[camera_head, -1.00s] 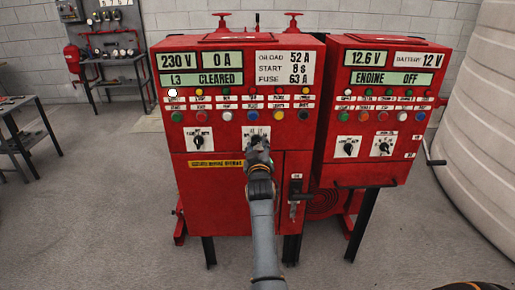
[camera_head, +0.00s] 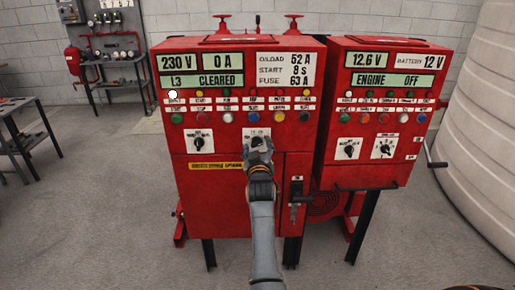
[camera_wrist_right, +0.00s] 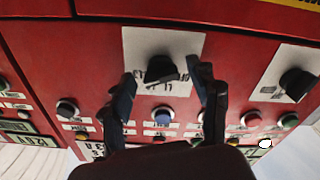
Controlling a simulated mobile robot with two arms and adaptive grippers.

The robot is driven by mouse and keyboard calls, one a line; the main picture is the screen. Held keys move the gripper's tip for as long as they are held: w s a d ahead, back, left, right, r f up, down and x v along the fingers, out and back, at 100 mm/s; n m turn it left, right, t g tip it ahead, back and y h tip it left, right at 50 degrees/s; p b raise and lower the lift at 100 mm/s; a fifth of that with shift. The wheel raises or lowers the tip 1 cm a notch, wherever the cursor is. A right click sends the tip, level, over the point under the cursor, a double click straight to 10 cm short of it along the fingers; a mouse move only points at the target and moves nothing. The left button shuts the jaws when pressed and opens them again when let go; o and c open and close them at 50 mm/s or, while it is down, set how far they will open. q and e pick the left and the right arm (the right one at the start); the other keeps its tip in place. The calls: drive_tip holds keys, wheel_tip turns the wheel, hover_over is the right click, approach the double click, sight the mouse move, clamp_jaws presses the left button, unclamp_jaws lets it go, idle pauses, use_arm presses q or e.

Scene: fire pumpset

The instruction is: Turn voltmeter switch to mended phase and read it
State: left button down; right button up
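The red left cabinet (camera_head: 235,213) has a row of two rotary switches. The voltmeter switch appears to be the black knob on a white plate (camera_head: 265,132), in front of my right gripper (camera_head: 260,148). In the right wrist view the knob (camera_wrist_right: 161,69) lies between the fingertips of my right gripper (camera_wrist_right: 166,78), with a gap on both sides. The fingers are open and hold nothing. The voltmeter display (camera_head: 181,62) reads 230 V. The line below (camera_head: 207,82) reads L3 CLEARED. My left gripper is not in view.
Another black knob (camera_head: 199,145) sits to the left on the same cabinet. Buttons and lamps line the panel above. A dark handle (camera_head: 296,196) sticks out below right. A second red cabinet (camera_head: 372,168) stands close on the right. The floor in front is open.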

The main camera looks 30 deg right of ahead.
wheel_tip(320, 180, up, 10)
drive_tip(key=shift+f, duration=0.1)
idle(0.5)
idle(0.4)
